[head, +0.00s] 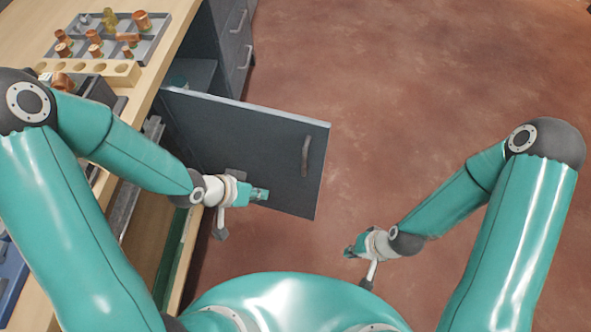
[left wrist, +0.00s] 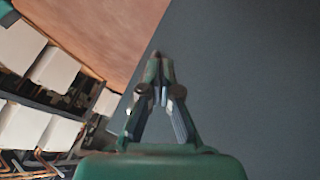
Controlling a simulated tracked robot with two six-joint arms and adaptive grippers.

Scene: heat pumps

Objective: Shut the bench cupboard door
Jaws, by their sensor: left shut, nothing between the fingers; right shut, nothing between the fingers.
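The bench cupboard door (head: 240,135) is dark grey and stands wide open, jutting out from the bench over the floor. Its bar handle (head: 306,155) is near the outer edge, on the face toward me. My left gripper (head: 262,194) is shut and empty, in front of the lower part of that face. In the left wrist view the shut fingertips (left wrist: 160,58) are seen against the grey panel (left wrist: 250,80); I cannot tell whether they touch it. My right gripper (head: 350,250) is shut and empty, over the floor to the right of the door.
The wooden bench top (head: 165,50) on the left holds a grey tray (head: 150,45) of copper fittings and a wooden block with holes (head: 118,70). Grey drawers (head: 235,40) stand beyond the cupboard opening. The red-brown floor (head: 430,100) to the right is clear.

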